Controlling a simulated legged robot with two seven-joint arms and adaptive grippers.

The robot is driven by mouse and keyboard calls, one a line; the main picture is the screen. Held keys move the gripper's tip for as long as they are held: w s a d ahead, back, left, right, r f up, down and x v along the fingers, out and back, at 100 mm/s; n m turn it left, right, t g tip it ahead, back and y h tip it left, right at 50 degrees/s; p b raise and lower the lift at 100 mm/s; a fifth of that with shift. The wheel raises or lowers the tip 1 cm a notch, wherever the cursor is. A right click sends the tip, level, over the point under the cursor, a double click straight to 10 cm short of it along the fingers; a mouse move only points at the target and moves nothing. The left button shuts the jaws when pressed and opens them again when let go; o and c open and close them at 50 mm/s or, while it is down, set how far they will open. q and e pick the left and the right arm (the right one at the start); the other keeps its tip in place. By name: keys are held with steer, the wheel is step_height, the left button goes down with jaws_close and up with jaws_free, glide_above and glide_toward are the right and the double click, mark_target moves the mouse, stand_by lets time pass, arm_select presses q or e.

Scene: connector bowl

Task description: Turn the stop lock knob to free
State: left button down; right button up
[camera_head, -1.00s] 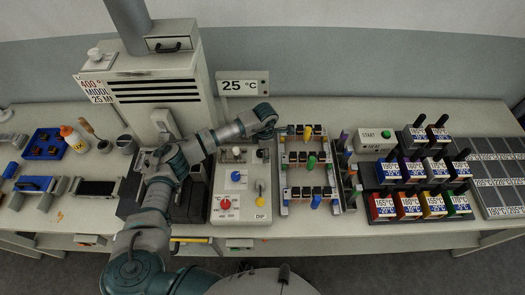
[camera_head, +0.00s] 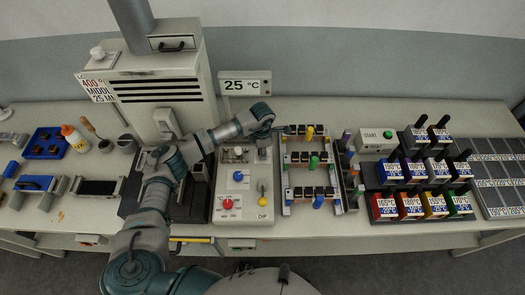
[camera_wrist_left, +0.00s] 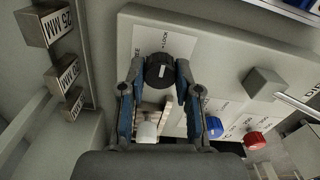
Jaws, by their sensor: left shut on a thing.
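A black round knob (camera_wrist_left: 159,71) sits on the light grey control panel (camera_wrist_left: 205,45), which also shows in the head view (camera_head: 228,182). In the left wrist view, white label plates with FREE on one side and LOCK on the other lie beside it. My left gripper (camera_wrist_left: 158,74) is shut on the black knob, one finger on each side. In the head view my left gripper (camera_head: 263,150) reaches down onto the right upper part of the panel and hides the knob. The knob's pointer cannot be made out. My right gripper is not in view.
The panel also bears a blue knob (camera_head: 238,175), a red knob (camera_head: 227,203), a yellow-tipped lever (camera_head: 262,189) and a white knob (camera_head: 238,151). A connector rack (camera_head: 310,161) stands close on the right. A tall grey cabinet (camera_head: 155,90) stands behind on the left.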

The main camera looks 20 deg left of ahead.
arm_select(q)
steer(key=shift+w+r, duration=0.15)
steer(key=shift+r, duration=0.05)
steer(key=n, duration=0.4)
steer(key=shift+n, duration=0.4)
steer(key=n, duration=0.3)
steer(key=shift+r+n, duration=0.1)
steer(key=shift+n, duration=0.2)
steer(key=n+p, duration=0.1)
steer(key=n, duration=0.4)
steer(key=shift+p, duration=0.3)
steer(key=shift+w+d+n+p, duration=0.1)
steer(key=shift+n+p, duration=0.4)
steer(key=shift+n, duration=1.8)
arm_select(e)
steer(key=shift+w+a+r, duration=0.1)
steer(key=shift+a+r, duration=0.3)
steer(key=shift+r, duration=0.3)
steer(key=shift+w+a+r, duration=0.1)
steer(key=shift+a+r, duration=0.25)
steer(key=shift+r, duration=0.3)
